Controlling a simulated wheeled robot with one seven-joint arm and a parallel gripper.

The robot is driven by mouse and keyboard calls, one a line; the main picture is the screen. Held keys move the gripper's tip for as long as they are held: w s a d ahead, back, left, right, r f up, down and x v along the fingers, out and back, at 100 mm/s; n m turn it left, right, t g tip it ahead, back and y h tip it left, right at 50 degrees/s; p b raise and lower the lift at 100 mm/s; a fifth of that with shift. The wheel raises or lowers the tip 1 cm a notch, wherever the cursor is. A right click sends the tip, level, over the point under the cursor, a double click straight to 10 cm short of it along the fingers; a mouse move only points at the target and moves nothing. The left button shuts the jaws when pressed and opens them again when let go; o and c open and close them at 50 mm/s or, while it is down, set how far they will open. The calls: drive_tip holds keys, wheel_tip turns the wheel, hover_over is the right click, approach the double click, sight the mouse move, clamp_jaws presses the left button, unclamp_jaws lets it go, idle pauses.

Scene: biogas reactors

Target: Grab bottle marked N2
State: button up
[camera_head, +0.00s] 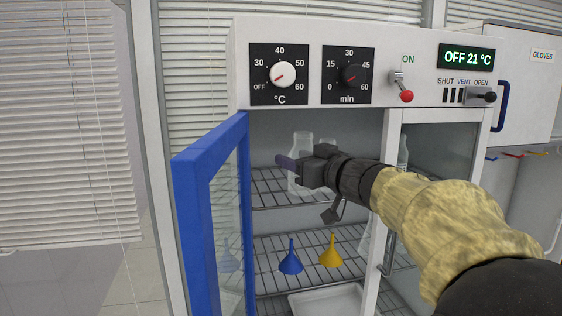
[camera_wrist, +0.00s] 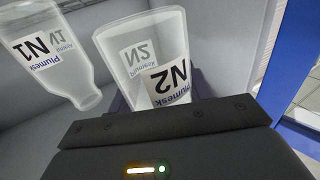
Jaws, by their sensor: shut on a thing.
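The clear bottle marked N2 (camera_wrist: 155,62) fills the middle of the wrist view, with a white label bearing a black N2. My gripper (camera_wrist: 160,98) is shut on it, with dark fingers on either side. In the head view my gripper (camera_head: 292,164) is inside the open cabinet, above the upper wire shelf. A clear bottle (camera_head: 303,140) shows there at the fingers, partly hidden by them; its label cannot be read. A similar bottle marked N1 (camera_wrist: 48,55) stands beside N2 at the left of the wrist view, apart from it.
The blue-framed door (camera_head: 190,210) stands open on the left. The cabinet's middle post (camera_head: 385,190) is close to my arm. A blue funnel (camera_head: 291,258) and yellow funnel (camera_head: 331,252) stand on the lower rack, above a white tray (camera_head: 325,300). The right glass door (camera_head: 440,150) is shut.

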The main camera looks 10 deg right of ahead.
drive_tip(key=b+v, duration=0.1)
drive_tip(key=v, duration=0.7)
drive_tip(key=shift+s, duration=0.25)
drive_tip(key=shift+w+d, duration=0.1)
drive_tip(key=shift+d, duration=0.05)
